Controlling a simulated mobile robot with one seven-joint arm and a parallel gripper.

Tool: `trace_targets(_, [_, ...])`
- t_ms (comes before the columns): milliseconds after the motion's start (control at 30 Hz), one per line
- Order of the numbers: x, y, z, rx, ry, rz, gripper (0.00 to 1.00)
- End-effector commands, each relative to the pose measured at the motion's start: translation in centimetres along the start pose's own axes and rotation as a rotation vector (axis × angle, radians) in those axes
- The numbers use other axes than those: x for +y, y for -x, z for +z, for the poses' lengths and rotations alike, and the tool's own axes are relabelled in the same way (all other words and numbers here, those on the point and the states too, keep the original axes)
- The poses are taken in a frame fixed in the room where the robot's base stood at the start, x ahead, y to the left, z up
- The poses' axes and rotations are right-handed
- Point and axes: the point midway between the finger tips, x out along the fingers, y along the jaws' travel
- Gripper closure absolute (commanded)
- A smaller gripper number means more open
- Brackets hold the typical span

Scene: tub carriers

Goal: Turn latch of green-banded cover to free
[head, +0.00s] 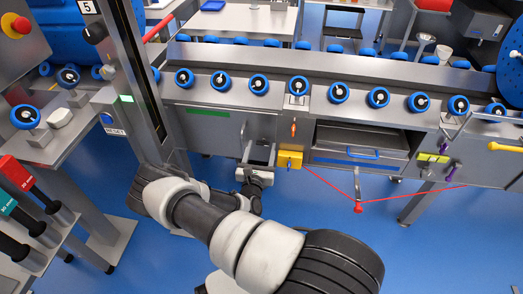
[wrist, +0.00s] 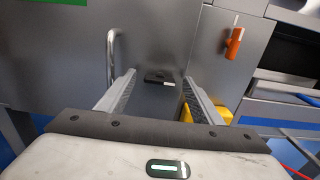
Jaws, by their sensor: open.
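The green-banded cover (head: 208,132) is a grey metal panel in the front of the long machine. A green strip (head: 208,113) runs along its top, and a bit of green shows at the top edge of the wrist view. A small black latch (wrist: 160,77) with a pale end lies on the panel, seen between my fingertips in the wrist view. A bent metal handle (wrist: 113,58) stands left of it. My gripper (head: 258,156) is open and empty in front of the panel; its fingers (wrist: 158,84) point toward the latch. I cannot tell if they touch the panel.
An orange latch (wrist: 234,42) is on the panel to the right. A yellow box (head: 290,159) hangs close right of my gripper, with a red cord (head: 330,184) running from it. An open drawer bay (head: 360,140) lies farther right. Blue floor below is open.

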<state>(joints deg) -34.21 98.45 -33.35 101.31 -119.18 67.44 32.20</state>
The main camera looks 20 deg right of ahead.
Motion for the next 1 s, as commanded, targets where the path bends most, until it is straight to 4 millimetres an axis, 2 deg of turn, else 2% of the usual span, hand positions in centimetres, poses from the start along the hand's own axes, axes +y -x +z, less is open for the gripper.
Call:
trace_targets(367, [-0.02, -0.57, 0.05, 0.000, 0.000, -0.001, 0.41])
trace_targets(600, [-0.02, -0.54, 0.03, 0.000, 0.000, 0.000, 0.81])
trace_targets(1000, [0.00, -0.48, 0.01, 0.002, 0.080, 0.001, 0.81])
